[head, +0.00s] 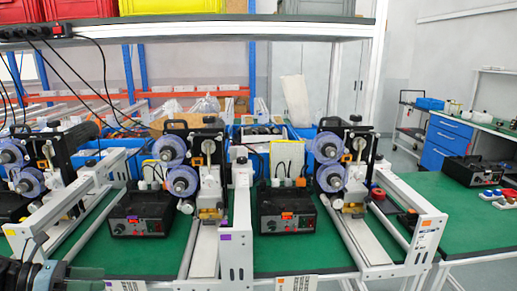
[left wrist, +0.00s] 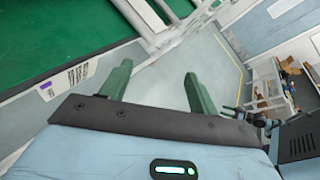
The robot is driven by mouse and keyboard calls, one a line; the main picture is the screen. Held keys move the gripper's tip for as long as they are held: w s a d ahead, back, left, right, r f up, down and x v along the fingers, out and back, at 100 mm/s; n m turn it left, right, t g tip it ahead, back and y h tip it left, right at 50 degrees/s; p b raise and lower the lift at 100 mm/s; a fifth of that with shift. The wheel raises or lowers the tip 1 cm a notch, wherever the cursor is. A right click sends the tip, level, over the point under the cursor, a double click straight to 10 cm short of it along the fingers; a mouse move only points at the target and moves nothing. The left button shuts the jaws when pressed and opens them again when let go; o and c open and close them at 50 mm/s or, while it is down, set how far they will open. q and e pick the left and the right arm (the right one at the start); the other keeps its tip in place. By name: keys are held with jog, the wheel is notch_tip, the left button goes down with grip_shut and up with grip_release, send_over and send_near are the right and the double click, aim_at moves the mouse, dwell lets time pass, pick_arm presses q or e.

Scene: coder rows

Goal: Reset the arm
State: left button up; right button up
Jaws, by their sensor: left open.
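My left gripper (head: 85,278) shows only in part at the bottom left corner of the head view, in front of the table's near edge. In the left wrist view my left gripper (left wrist: 158,88) has its two green fingers wide apart, with nothing between them. Behind the fingers is pale grey floor. A green table top (left wrist: 60,35) lies beyond them at the upper left. My right gripper is in neither view.
Green work tables (head: 300,250) carry coder machines with purple reels (head: 183,180), black control boxes (head: 286,207) and white rail frames (head: 237,225). A shelf (head: 200,28) with red and yellow crates hangs above. A blue drawer bench (head: 447,140) stands back right.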

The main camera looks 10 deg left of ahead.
pick_arm(q)
jog(key=s+d+f+n+t+y+p, duration=0.15)
jog(key=s+d+f+n+y, duration=0.35)
jog(key=f+n, duration=0.55)
jog(key=s+d+f+n+t+y, duration=0.1)
jog(key=s+d+f+n+t, duration=0.2)
jog(key=s+f+n, duration=0.7)
jog(key=s+d+f+n+g, duration=0.1)
jog(key=s+d+f+n, duration=0.1)
jog(key=d+n, duration=0.4)
jog(key=s+d+f+n+g+y, duration=0.1)
jog(key=s+d+f+n+g, duration=0.1)
jog(key=s+d+n, duration=0.2)
jog(key=s+d+f+n+g+y+p, duration=0.1)
jog(key=s+d+f+n+g, duration=0.1)
jog(key=d+n, duration=0.6)
jog(key=shift+s+d+n, duration=0.35)
jog(key=shift+s+d, duration=0.45)
jog(key=shift+d, duration=0.35)
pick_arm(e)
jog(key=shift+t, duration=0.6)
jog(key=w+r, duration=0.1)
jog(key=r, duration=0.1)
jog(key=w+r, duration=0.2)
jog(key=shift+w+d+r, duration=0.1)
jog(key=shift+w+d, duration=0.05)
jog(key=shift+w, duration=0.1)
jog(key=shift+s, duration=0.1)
